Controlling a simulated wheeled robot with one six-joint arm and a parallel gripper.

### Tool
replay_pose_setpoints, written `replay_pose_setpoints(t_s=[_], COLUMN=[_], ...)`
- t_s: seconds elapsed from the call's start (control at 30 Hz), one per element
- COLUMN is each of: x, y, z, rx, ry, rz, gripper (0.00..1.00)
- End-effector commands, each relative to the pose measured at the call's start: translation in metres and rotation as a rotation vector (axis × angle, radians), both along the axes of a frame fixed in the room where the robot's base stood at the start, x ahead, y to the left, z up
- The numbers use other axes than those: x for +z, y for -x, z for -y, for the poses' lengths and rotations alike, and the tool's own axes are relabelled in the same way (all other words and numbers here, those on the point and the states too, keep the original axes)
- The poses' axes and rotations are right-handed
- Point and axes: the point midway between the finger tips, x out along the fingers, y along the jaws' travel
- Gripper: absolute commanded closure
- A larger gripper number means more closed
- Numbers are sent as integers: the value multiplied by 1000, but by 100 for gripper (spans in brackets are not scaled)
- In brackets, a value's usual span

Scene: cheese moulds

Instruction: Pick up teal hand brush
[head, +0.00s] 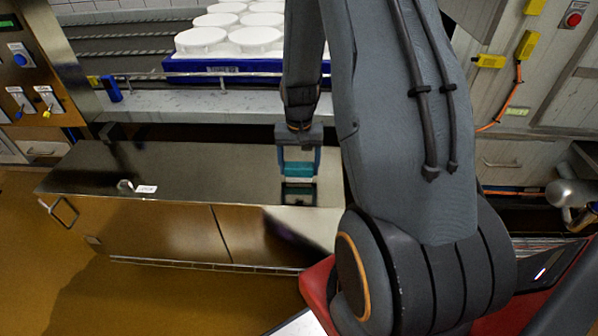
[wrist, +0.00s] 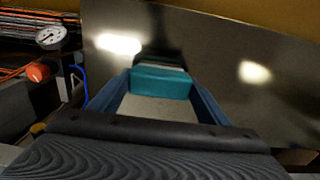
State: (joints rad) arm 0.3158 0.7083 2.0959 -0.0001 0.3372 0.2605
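The teal hand brush (head: 300,170) is over the dark shiny top of the steel cabinet, near its front edge in the head view. My gripper (head: 300,173) points down with one blue finger on each side of the brush. In the wrist view the teal brush (wrist: 161,83) fills the space between the fingertips (wrist: 162,84), and both fingers appear to touch its ends. A pale strip shows along its far edge. Its reflection lies just below it; I cannot tell whether it touches the top.
The steel cabinet top (head: 200,172) is mostly bare, with a white tag (head: 147,189) at left. Behind it, white cheese moulds (head: 255,37) stand on a blue tray (head: 205,68). A gauge (wrist: 50,36) shows at left in the wrist view.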

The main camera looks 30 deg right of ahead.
Motion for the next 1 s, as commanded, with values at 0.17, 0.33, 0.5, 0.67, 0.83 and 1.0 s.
replay_pose_setpoints(t_s=[0.17, 0.33, 0.5, 0.67, 0.83, 1.0], x=[0, 0, 7, 25, 55, 83], y=[0, 0, -1, -1, -1, -1], z=[0, 0, 0, 0, 0, 0], rx=[0, 0, 0, 0, 0, 0], ry=[0, 0, 1, 1, 2, 1], rz=[0, 0, 1, 4, 5, 3], gripper=[53, 54, 54, 54, 54, 54])
